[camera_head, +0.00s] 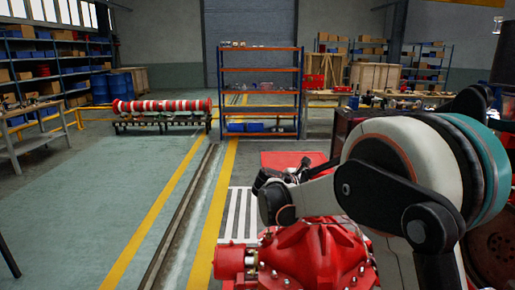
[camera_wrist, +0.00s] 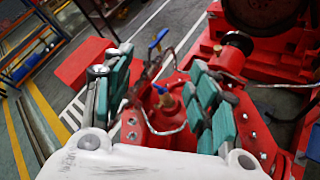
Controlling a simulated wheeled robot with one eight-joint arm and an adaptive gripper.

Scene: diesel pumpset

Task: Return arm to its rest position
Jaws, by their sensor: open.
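My arm (camera_head: 400,165) reaches in from the right in the head view, bent, its white and dark links over the red pump (camera_head: 315,255). My gripper (camera_head: 268,180) is at the arm's far end, small and partly hidden by my own wrist link. In the wrist view my gripper (camera_wrist: 163,90) is open, with its teal-padded fingers spread apart. Nothing is held between them. Behind the fingers are red pump parts, thin pipes and a blue-handled valve (camera_wrist: 158,38). I cannot tell the exact gap between the fingers and these parts.
A blue-and-orange shelf rack (camera_head: 260,95) stands ahead. A red-and-white striped shaft (camera_head: 162,106) lies on a dark stand at left. A red block (camera_head: 290,160) is behind the gripper. The green floor (camera_head: 95,200) at left is mostly clear.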

